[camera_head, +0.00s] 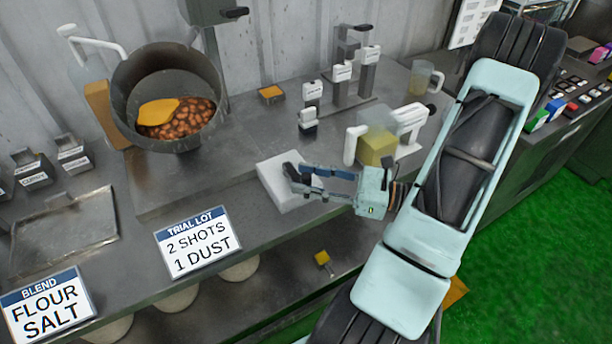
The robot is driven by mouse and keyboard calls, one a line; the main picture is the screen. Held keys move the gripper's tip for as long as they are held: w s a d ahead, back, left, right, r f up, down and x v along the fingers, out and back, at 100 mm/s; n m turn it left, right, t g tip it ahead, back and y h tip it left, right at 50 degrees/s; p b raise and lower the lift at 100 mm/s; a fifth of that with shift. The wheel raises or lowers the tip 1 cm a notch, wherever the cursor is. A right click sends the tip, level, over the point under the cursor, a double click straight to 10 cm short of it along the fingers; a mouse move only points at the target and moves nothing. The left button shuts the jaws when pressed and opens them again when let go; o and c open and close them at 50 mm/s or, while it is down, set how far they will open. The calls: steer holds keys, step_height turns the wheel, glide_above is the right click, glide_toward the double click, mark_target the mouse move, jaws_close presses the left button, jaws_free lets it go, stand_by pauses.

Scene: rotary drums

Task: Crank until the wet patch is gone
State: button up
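A dark metal drum (124,84) stands tilted at the left on the steel bench, its open mouth facing me. Brown nut-like pieces (190,121) lie in its bottom, with a smooth yellow-orange patch (158,112) on them at the left; whether this is the wet patch I cannot tell. A white bar like a crank handle (92,39) sticks out at the drum's upper left. My gripper (294,180) is right of the drum and well apart from it, over a white block (277,186). Its fingertips overlap the block in view; contact and finger gap are unclear.
A clear container with yellow contents (377,148) and a white handled part (410,122) stand near my gripper. White-labelled dispensers (342,72) stand behind. Signs (198,243) line the bench front. An empty metal tray (62,232) lies at left. Bare bench lies below the drum.

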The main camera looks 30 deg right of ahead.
steer(key=shift+w+a, duration=0.15)
jaws_close()
stand_by(0.4)
